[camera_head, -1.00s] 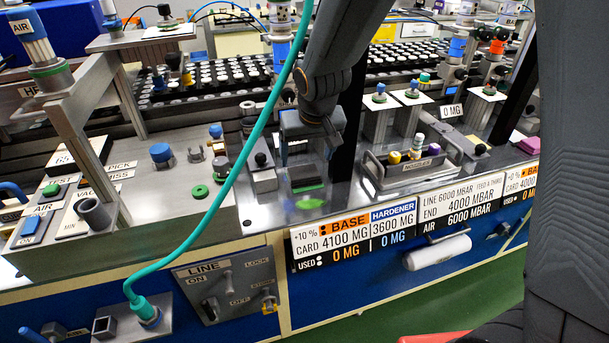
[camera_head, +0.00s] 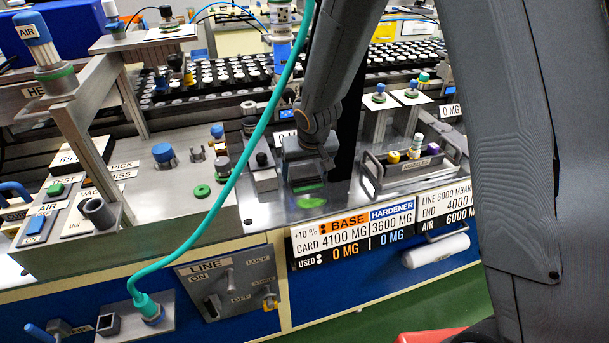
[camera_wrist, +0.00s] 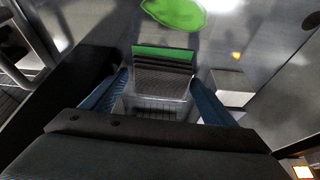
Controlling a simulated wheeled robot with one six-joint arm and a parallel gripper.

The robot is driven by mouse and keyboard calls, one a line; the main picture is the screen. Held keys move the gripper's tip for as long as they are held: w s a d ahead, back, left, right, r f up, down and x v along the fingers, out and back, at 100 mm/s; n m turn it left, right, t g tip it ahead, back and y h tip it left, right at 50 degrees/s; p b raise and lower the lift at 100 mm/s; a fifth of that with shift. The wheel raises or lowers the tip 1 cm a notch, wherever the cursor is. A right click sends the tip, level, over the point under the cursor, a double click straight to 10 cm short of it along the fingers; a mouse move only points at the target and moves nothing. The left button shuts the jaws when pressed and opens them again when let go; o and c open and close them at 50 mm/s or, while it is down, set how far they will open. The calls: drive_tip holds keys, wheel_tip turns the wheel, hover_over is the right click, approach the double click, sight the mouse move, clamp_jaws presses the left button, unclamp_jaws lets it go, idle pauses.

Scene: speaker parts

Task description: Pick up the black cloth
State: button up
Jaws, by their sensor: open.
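My gripper (camera_head: 303,172) points down over the steel bench top, low behind the front labels. In the wrist view its two blue fingers (camera_wrist: 160,82) stand apart. A dark grey ribbed, layered piece (camera_wrist: 163,68) with a green upper strip lies between and just beyond the fingers. It may be the black cloth, but I cannot tell for sure. I see no clear contact between it and the fingers. A grey ribbed tray-like part (camera_wrist: 155,108) shows below it.
A bright green patch (camera_head: 310,203) lies in front of the gripper. A black post (camera_head: 350,125) stands close on the right, with a grey tray of small bottles (camera_head: 415,168) beyond it. A teal hose (camera_head: 243,155) hangs across the view. A small block (camera_head: 263,180) stands left.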

sight(305, 173)
drive_tip(key=shift+c, duration=0.2)
drive_tip(key=c, duration=0.8)
drive_tip(key=shift+s+r, duration=0.15)
drive_tip(key=shift+r, duration=0.25)
wheel_tip(305, 173, up, 10)
drive_tip(key=shift+s+d+r+b, duration=0.1)
drive_tip(key=shift+s+d+b, duration=1.1)
drive_tip(key=shift+s, duration=1.95)
drive_tip(key=shift+s+d+r+b, duration=0.15)
drive_tip(key=shift+s+d+b, duration=0.5)
drive_tip(key=shift+s+b, duration=1.75)
drive_tip(key=shift+s+d+r+b, duration=0.1)
drive_tip(key=shift+s+d+b, duration=0.7)
drive_tip(key=shift+s, duration=3.1)
drive_tip(key=shift+d, duration=0.15)
